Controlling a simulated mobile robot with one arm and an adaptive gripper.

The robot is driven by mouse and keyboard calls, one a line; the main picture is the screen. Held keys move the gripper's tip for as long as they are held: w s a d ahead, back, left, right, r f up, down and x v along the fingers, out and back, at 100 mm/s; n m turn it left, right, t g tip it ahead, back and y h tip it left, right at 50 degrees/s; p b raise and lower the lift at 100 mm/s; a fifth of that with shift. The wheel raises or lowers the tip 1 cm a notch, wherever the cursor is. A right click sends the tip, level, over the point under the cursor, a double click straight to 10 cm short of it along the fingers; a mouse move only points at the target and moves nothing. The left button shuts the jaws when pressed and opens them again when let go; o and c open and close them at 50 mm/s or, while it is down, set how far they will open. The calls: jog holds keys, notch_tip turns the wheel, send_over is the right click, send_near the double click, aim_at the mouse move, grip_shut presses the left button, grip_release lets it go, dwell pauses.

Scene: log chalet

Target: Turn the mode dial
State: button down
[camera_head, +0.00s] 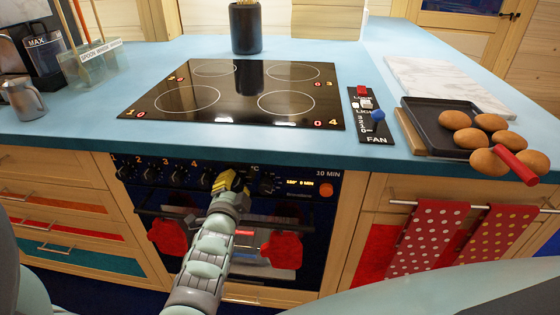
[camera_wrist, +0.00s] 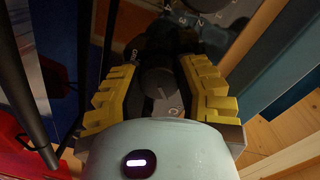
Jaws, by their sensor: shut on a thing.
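The oven's control panel (camera_head: 288,178) runs below the counter's front edge. A row of black dials sits on it, numbered 1 to 4 at the left, with a °C dial (camera_head: 267,184) further right. My gripper (camera_head: 234,181) is at the panel between dial 4 (camera_head: 199,180) and the °C dial, and hides the dial there. In the wrist view, my gripper's yellow fingers (camera_wrist: 160,75) are closed around a dark round dial (camera_wrist: 157,84), taken to be the mode dial. Its markings are mostly hidden.
Oven mitts (camera_head: 282,250) hang at the oven door below the panel. A black cooktop (camera_head: 240,95) lies above on the blue counter (camera_head: 70,120).

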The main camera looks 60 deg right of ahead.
jog(key=n+p, duration=0.3)
jog(key=n, duration=0.1)
jog(key=shift+w+r+p, duration=0.1)
jog(key=shift+r+p, duration=0.2)
jog(key=shift+p, duration=0.1)
jog(key=shift+f+n+g+p, duration=0.1)
jog(key=shift+n+g+p, duration=0.3)
jog(key=shift+n+p, duration=1.45)
jog(key=shift+n+b, duration=0.45)
jog(key=shift+n, duration=0.1)
jog(key=c, duration=0.8)
grip_release()
jog(key=shift+d, duration=0.1)
jog(key=shift+o, duration=1.1)
jog(key=shift+f, duration=0.1)
jog(key=shift+f, duration=0.1)
